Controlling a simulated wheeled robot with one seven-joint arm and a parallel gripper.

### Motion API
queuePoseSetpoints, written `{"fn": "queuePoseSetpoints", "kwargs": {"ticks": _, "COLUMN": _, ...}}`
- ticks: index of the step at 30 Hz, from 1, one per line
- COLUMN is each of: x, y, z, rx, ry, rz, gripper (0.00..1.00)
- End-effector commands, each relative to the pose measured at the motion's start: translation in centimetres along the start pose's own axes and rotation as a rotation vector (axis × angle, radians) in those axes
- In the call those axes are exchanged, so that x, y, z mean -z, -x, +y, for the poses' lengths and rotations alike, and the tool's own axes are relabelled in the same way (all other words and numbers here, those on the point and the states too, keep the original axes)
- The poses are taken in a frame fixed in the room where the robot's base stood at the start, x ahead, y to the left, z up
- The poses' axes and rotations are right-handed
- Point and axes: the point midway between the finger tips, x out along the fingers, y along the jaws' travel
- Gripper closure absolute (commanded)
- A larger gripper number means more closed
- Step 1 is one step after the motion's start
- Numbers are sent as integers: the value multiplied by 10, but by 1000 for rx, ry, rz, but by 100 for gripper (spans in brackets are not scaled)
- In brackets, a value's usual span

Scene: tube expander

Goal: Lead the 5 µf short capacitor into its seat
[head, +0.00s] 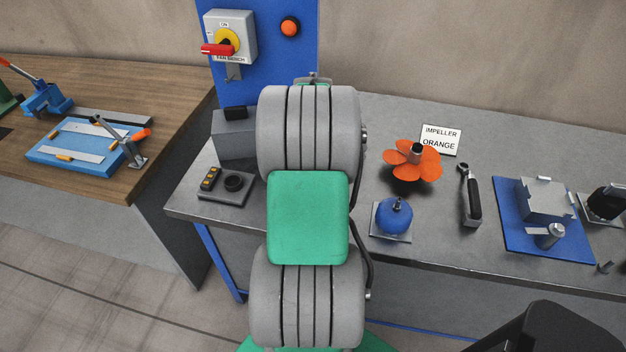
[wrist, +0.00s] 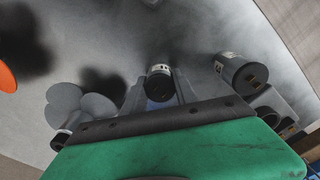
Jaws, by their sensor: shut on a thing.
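In the wrist view my gripper (wrist: 160,99) is shut on a short dark cylinder with a pale label band, which I take to be the 5 µF short capacitor (wrist: 159,84). Its black end shows between the fingers; the printing is too small to read. A second, larger dark cylinder with a pale label (wrist: 236,74) is to its right, apart from it, by a grey holder. I cannot make out the capacitor's seat for certain. In the head view my arm hides the gripper's jaws and the capacitor.
A grey bladed impeller (wrist: 82,108) is left of my gripper. On the grey bench (head: 300,110) stand an orange impeller (head: 403,170), a blue round part (head: 393,218), a ratchet (head: 471,195), a blue-plate fixture (head: 520,245), a button box (head: 222,187) and a grey box (head: 233,140).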

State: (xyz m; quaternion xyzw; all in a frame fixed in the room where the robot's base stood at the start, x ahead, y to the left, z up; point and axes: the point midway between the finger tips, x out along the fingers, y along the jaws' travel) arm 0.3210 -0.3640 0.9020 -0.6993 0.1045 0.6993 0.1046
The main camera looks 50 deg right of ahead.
Motion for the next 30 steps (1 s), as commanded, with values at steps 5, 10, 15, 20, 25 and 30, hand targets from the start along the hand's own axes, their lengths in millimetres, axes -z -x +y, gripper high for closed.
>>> {"fn": "queuePoseSetpoints", "kwargs": {"ticks": 5, "x": 0, "y": 0, "z": 0, "rx": 0, "ry": 0, "rz": 1, "gripper": 100}}
{"fn": "queuePoseSetpoints", "kwargs": {"ticks": 10, "x": 1, "y": 9, "z": 1, "rx": -1, "ry": 0, "rz": 2, "gripper": 100}}
{"fn": "queuePoseSetpoints", "kwargs": {"ticks": 15, "x": 0, "y": 37, "z": -4, "rx": -3, "ry": 2, "rz": 4, "gripper": 100}}
{"fn": "queuePoseSetpoints", "kwargs": {"ticks": 20, "x": -8, "y": 78, "z": -39, "rx": -5, "ry": 6, "rz": 7, "gripper": 100}}
{"fn": "queuePoseSetpoints", "kwargs": {"ticks": 25, "x": -21, "y": 106, "z": -88, "rx": -2, "ry": 7, "rz": 4, "gripper": 100}}
{"fn": "queuePoseSetpoints", "kwargs": {"ticks": 30, "x": -30, "y": 123, "z": -122, "rx": -2, "ry": 4, "rz": 3, "gripper": 100}}
